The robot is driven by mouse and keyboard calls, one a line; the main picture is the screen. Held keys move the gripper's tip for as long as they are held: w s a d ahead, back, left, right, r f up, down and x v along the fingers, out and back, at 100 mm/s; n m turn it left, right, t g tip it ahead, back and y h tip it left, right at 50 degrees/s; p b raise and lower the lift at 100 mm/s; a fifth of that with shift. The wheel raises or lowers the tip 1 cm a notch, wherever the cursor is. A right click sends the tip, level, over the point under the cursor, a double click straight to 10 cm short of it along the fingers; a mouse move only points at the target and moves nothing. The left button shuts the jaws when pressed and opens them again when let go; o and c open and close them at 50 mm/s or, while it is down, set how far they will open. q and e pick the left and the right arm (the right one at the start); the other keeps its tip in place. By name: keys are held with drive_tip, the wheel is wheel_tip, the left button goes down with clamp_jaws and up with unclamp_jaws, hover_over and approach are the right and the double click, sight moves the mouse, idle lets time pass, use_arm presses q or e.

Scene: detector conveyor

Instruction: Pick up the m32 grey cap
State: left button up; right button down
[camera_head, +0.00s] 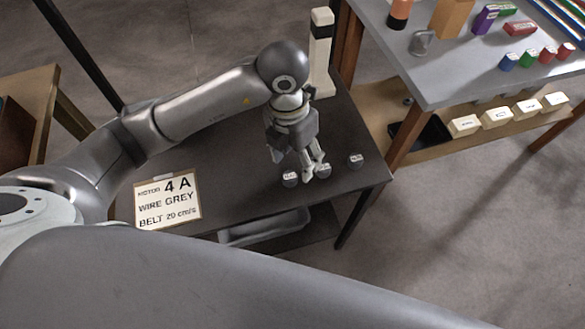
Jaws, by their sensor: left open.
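Three small grey caps with white labelled tops stand in a row on the dark table (230,180), near its right front edge. They are the left cap (290,179), the middle cap (323,171) and the right cap (356,161). The labels are too small to read, so I cannot tell which is m32. My left gripper (312,171) is open and points down, with its fingers close beside the middle cap. I cannot tell whether they touch it. The left cap is just left of the fingers; the right cap stands clear. My right gripper is out of view.
A white sign (168,203) reading "MOTOR 4 A, WIRE GREY, BELT 20 cm/s" is at the table's front left. A white-and-black post (320,50) rises behind the gripper. A grey bench (460,75) with coloured parts stands at right. A tray (265,228) sits below the table.

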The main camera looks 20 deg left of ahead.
use_arm(q)
drive_tip(key=a, duration=0.2)
drive_tip(key=y, duration=0.1)
hover_over(290, 176)
drive_tip(key=f, duration=0.4)
drive_tip(key=shift+a+f, duration=0.3)
drive_tip(key=shift+f, duration=0.1)
drive_tip(key=f, duration=0.1)
drive_tip(key=f+p, duration=0.1)
drive_tip(key=f, duration=0.2)
drive_tip(key=shift+d+f, duration=0.3)
drive_tip(key=shift+f, duration=0.1)
drive_tip(key=shift+f+p, duration=0.3)
drive_tip(key=shift+f, duration=0.15)
drive_tip(key=c, duration=0.9)
